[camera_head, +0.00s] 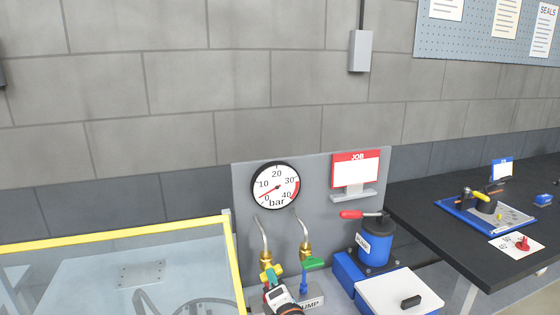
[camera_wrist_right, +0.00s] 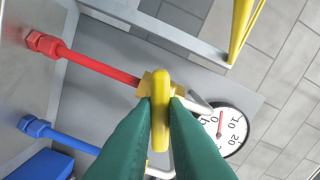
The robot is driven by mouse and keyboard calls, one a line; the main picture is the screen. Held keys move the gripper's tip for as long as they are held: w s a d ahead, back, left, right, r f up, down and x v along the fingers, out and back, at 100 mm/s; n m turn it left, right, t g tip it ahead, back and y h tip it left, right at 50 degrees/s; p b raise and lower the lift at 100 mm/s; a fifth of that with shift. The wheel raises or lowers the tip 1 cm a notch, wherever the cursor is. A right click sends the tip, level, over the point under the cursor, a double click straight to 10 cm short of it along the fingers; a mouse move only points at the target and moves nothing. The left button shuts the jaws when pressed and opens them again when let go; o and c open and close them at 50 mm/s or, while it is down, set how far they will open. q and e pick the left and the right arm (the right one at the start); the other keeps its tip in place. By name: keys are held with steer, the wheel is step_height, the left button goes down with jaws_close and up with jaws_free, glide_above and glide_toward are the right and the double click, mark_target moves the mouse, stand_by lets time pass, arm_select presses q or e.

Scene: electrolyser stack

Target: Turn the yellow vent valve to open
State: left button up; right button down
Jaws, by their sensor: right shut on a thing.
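The yellow vent valve (camera_head: 278,268) is on the left brass fitting, below the gauge panel, in the head view. In the right wrist view its yellow handle (camera_wrist_right: 160,110) stands lengthwise between my green fingers, with the brass body (camera_wrist_right: 147,84) and a red hose behind it. My right gripper (camera_head: 271,283) comes up from the bottom of the head view and is shut on the yellow handle. The fingers cover the handle's sides. My left gripper is in neither view.
A green-handled valve (camera_head: 313,263) sits close to the right. Above is a round bar gauge (camera_head: 275,186), its needle near the low end. A blue pump (camera_head: 375,244) with a red-gripped lever stands further right. A yellow-edged clear enclosure (camera_head: 120,240) is at left.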

steer(key=shift+n+p, duration=0.8)
steer(key=shift+n, duration=1.5)
steer(key=shift+f+n+p, duration=0.1)
steer(key=shift+n+p, duration=0.9)
steer(key=shift+n, duration=1.3)
